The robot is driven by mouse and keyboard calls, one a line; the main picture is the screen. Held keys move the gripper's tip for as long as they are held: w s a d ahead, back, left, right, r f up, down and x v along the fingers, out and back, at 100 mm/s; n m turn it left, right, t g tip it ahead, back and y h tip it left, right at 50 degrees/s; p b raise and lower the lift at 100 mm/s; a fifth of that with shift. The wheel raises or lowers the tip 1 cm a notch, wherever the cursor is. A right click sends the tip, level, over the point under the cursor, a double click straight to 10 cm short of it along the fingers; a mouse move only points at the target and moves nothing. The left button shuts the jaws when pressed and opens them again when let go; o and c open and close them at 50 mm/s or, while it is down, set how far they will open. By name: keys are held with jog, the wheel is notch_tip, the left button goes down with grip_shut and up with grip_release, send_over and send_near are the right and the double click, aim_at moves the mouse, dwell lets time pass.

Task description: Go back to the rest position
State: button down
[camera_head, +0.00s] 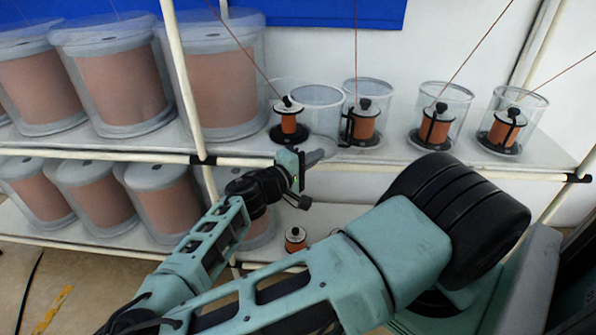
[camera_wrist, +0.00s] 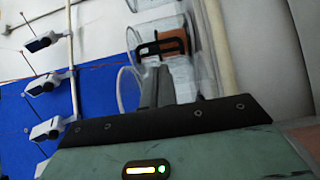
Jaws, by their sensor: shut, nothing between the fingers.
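My gripper (camera_head: 316,157) is at the front edge of the upper shelf (camera_head: 365,152), in front of the leftmost small copper spool (camera_head: 289,123) and an empty clear bowl (camera_head: 318,108). Its fingers are shut and empty, pointing toward the back right. In the wrist view, the fingers (camera_wrist: 156,86) show as a narrow dark shape beside a clear bowl (camera_wrist: 129,90). A copper spool with a black bracket (camera_wrist: 172,43) lies beyond them. My arm reaches up from the bottom of the head view and hides part of the lower shelf.
Small spools in clear bowls stand along the upper shelf, including one at right (camera_head: 434,127) and one at far right (camera_head: 506,127). Large covered copper drums (camera_head: 122,80) fill the left. A white post (camera_head: 182,75) rises left of my gripper. A small spool (camera_head: 295,238) is below.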

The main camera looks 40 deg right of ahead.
jog(key=a, duration=0.6)
jog(key=shift+b, duration=0.35)
jog(key=s+a+f+g+y, duration=0.2)
jog(key=s+f+g+y, duration=0.25)
jog(key=s+f, duration=0.35)
jog(key=s+a+f+n+y, duration=0.1)
jog(key=s+a+y, duration=0.2)
jog(key=a, duration=0.2)
jog(key=s+a+n+y, duration=0.1)
jog(key=s+a+y, duration=0.1)
jog(key=a+y, duration=0.15)
jog(key=s+a+r+n+t+y+p, duration=0.1)
jog(key=a+r+n+t+y, duration=0.1)
jog(key=a+r, duration=0.6)
jog(key=s+a+r+n+t+y+p, duration=0.1)
jog(key=s+a+r+n+t+y, duration=0.1)
jog(key=a+r+y, duration=0.3)
jog(key=a+r+n+t, duration=0.1)
jog(key=a+r, duration=0.2)
jog(key=r, duration=0.4)
jog(key=shift+s+a+r+n+y, duration=0.25)
jog(key=shift+s+a+n+y, duration=0.05)
jog(key=shift+n+y, duration=0.1)
